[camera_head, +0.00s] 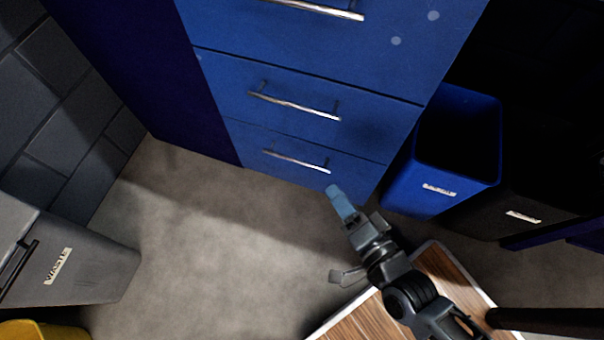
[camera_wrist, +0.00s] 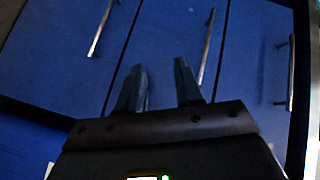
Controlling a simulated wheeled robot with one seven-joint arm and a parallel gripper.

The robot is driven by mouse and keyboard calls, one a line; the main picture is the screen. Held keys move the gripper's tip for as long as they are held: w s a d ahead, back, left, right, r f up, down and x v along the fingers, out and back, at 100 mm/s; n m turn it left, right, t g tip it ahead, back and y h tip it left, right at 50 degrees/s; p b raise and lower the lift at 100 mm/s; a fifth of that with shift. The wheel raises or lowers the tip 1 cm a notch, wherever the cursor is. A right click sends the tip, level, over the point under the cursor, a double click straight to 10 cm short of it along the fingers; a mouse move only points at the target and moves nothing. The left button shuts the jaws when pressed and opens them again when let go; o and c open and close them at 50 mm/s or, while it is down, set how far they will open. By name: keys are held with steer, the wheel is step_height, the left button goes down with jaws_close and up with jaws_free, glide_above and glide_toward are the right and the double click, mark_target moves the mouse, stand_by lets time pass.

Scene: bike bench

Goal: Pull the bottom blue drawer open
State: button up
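The bottom blue drawer (camera_head: 349,181) is the lowest front of the blue cabinet and is flush with the fronts above. Its silver bar handle (camera_head: 296,161) is uncovered in the head view. My gripper (camera_head: 336,236) is open and empty, in front of and below the cabinet's lower right part, apart from the handle. In the wrist view the drawers appear turned on their side. The leftmost handle (camera_wrist: 101,28) there looks like the bottom drawer's, up and left of my spread fingers (camera_wrist: 159,82). Nothing is between the fingers.
The middle drawer handle (camera_head: 295,105) is just above. A blue bin (camera_head: 452,165) stands close to the cabinet's right side. A wood-topped surface (camera_head: 352,323) lies under my arm. A grey waste bin (camera_head: 85,262) is at left. The floor (camera_head: 215,230) before the cabinet is clear.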

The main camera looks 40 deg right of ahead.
mark_target(296, 160)
steer(key=w+d+f+m+h+b, duration=0.1)
steer(key=w+f+m+b, duration=0.65)
steer(key=w+f, duration=0.6)
steer(key=shift+n, duration=0.45)
steer(key=shift+w+d+f+b, duration=0.3)
steer(key=shift+w+f, duration=0.2)
steer(key=shift+w, duration=0.55)
steer(key=shift+w+d+f+b, duration=0.15)
steer(key=shift+w+f+b, duration=0.3)
steer(key=shift+w, duration=0.55)
steer(key=shift+w+d+f+b, duration=0.3)
steer(key=shift+w+f, duration=0.2)
steer(key=shift+w, duration=0.55)
steer(key=shift+c, duration=0.3)
jaws_close()
